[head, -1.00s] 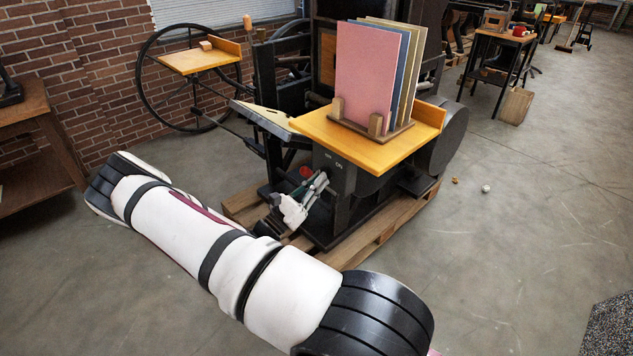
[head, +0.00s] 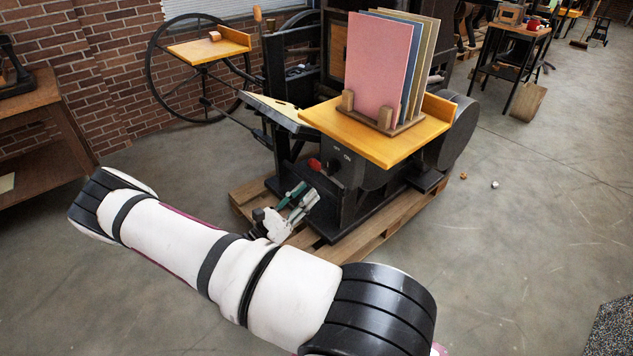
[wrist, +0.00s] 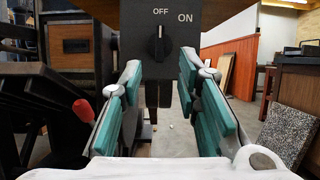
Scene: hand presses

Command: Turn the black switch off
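The black switch (wrist: 158,46) is a round knob on a dark panel (wrist: 125,45) of the press, below the wooden board. In the wrist view its white mark points up at the word OFF, with ON to the upper right. My gripper (wrist: 160,76) is open and empty, its teal-padded fingers wide apart below and on either side of the knob, apparently not touching it. In the head view my gripper (head: 297,198) hangs in front of and below the panel (head: 341,160), where the knob is too small to make out clearly.
A red knob (wrist: 83,110) sticks out left of my gripper. The yellow board (head: 385,143) above the panel holds several upright coloured sheets (head: 378,65). The press stands on a pallet (head: 350,242). Open floor (head: 530,260) lies to the right.

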